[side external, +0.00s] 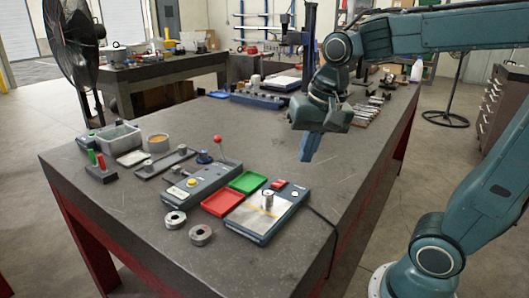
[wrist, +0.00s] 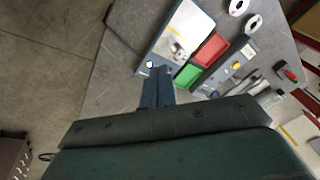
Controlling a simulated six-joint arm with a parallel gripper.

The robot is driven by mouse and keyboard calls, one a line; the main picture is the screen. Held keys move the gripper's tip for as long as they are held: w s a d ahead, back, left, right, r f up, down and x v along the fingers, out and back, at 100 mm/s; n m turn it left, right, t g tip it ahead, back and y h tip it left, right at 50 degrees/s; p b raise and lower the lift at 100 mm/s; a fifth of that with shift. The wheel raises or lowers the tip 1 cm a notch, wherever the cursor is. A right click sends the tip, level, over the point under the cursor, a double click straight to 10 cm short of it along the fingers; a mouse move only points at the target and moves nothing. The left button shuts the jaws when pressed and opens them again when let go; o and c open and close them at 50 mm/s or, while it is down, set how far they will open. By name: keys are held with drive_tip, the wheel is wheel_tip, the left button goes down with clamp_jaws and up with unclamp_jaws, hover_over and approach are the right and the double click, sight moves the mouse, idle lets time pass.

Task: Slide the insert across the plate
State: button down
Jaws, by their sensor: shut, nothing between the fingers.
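The plate (side external: 248,219) is a light panel on a dark blue-grey base near the table's front edge, with an orange line across it. The insert (side external: 268,199), a small metal cylinder, stands upright on the plate near its far end. The wrist view shows the plate (wrist: 193,20) at the top, with the small insert (wrist: 177,47) near its lower end. My gripper (side external: 308,158) is shut and empty, pointing down above the table, behind and right of the plate. Its blue fingers (wrist: 157,72) show in the wrist view, below the plate and apart from the insert.
Red tray (side external: 222,202) and green tray (side external: 248,182) lie left of the plate. A control box (side external: 200,184) and a red-knobbed lever (side external: 217,138) stand beyond. Two metal rings (side external: 200,235) lie in front. A black cable (side external: 322,218) runs to the right. The table's middle is clear.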

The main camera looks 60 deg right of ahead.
sight(260, 211)
drive_tip(key=w+d+f+m+g, duration=0.1)
drive_tip(key=w+f+m, duration=0.1)
drive_tip(key=w+m, duration=0.2)
drive_tip(key=w+d+f+m+g, duration=0.1)
drive_tip(key=w+d+f+m, duration=0.1)
drive_tip(key=w+m, duration=0.3)
drive_tip(key=shift+w+d+g, duration=0.25)
drive_tip(key=shift+w+g, duration=0.1)
drive_tip(key=shift+g, duration=0.05)
drive_tip(key=shift+f, duration=0.25)
drive_tip(key=shift+f, duration=4.85)
drive_tip(key=shift+a, duration=0.15)
drive_tip(key=shift+a, duration=3.1)
drive_tip(key=shift+r, duration=0.1)
